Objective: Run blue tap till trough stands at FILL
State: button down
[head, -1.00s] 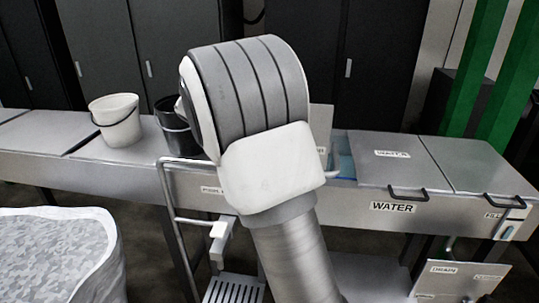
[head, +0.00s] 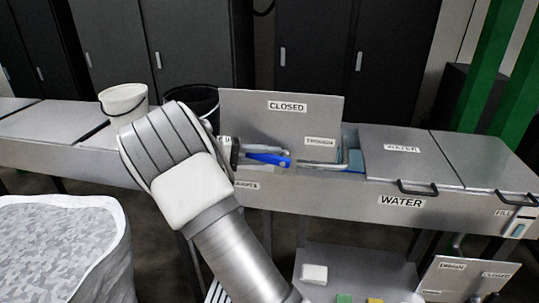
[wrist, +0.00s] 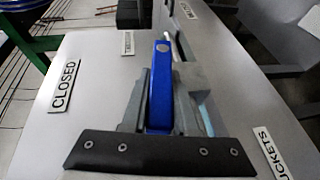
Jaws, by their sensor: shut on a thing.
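The blue tap lever (head: 268,158) stands out in front of a grey panel (head: 240,110) with plates reading CLOSED, a word like TROUGH, and a lower one reading BUCKETS in the wrist view. My gripper (wrist: 160,105) is shut on the blue lever (wrist: 161,65), one finger on each side. In the head view my arm covers the lever's left surroundings. The long metal trough (head: 340,195) is marked WATER. A FILL plate and a small gauge (head: 519,228) sit at its right end; the level is too small to read.
Grey lids (head: 400,160) with dark handles cover the trough's right part. A white bucket (head: 125,105) and a black bucket (head: 192,102) stand at the left. A second panel (head: 462,280) with a CLOSED plate is low at the right.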

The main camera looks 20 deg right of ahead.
dwell(0.5)
jog(key=c, duration=0.7)
grip_release()
jog(key=v, duration=1.7)
jog(key=shift+w+a+f, duration=0.15)
jog(key=shift+a+f, duration=0.05)
